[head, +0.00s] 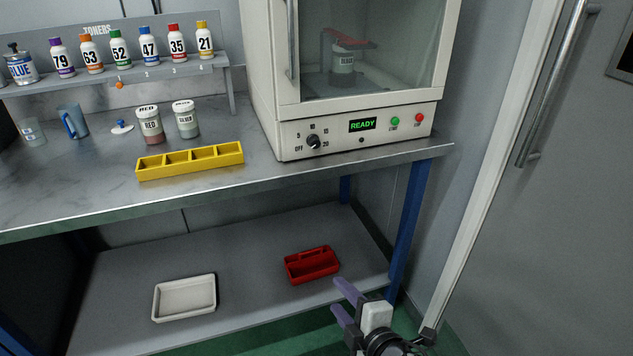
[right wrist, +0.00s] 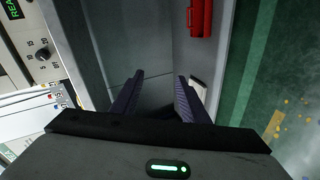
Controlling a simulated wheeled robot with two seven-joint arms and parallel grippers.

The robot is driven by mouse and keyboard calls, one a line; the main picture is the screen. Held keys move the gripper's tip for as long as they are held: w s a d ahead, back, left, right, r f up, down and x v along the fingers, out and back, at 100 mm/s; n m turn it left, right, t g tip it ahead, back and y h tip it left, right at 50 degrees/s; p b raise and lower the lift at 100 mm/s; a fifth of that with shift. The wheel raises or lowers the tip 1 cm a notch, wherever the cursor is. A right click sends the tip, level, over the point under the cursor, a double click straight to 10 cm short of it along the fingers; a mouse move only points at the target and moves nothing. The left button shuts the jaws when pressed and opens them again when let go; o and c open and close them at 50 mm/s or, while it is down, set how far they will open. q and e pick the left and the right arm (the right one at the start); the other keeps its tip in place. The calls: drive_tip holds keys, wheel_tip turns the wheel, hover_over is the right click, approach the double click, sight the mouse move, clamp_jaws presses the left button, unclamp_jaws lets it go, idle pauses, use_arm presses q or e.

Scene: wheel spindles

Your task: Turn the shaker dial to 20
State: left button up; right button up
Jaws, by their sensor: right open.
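The shaker (head: 283,128) is a cream machine with a glass door at the back right of the bench. Its black dial (head: 313,142) sits at the lower left of the front panel, with marks OFF, 5, 10, 15 and 20 around it. Which mark it points to is too small to tell. The dial also shows at the left edge of the right wrist view (right wrist: 42,54). My right gripper (head: 340,300) is open and empty, low at the bench's front right, well below and apart from the dial. It also shows in the right wrist view (right wrist: 155,95). My left gripper is not in view.
A green READY display (head: 362,125), a green button (head: 395,121) and a red button (head: 418,118) share the panel. A container (head: 343,62) stands inside. A yellow tray (head: 190,161) lies left of the shaker. A red tray (head: 312,265) and white tray (head: 185,298) lie on the lower shelf.

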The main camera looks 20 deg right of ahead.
drive_tip(key=w+d+r+n+t+b, duration=0.2)
drive_tip(key=w+r+n+t+b, duration=0.3)
drive_tip(key=w+n, duration=0.45)
drive_tip(key=n+t+b, duration=0.4)
drive_tip(key=n+b, duration=0.4)
drive_tip(key=n, duration=0.3)
approach(316, 145)
drive_tip(key=b+x, duration=0.1)
drive_tip(key=x, duration=0.6)
drive_tip(key=shift+w+r, duration=0.1)
drive_tip(key=shift+w, duration=0.15)
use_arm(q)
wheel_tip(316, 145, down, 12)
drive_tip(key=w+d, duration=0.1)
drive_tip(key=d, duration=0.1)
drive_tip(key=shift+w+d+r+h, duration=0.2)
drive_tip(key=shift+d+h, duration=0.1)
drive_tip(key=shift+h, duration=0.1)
use_arm(e)
drive_tip(key=shift+w+r, duration=0.1)
drive_tip(key=shift+w, duration=0.2)
drive_tip(key=c, duration=1)
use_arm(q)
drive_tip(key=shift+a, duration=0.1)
use_arm(e)
drive_tip(key=shift+a+m+h, duration=0.1)
drive_tip(key=shift+m+h, duration=0.3)
drive_tip(key=shift+m, duration=0.05)
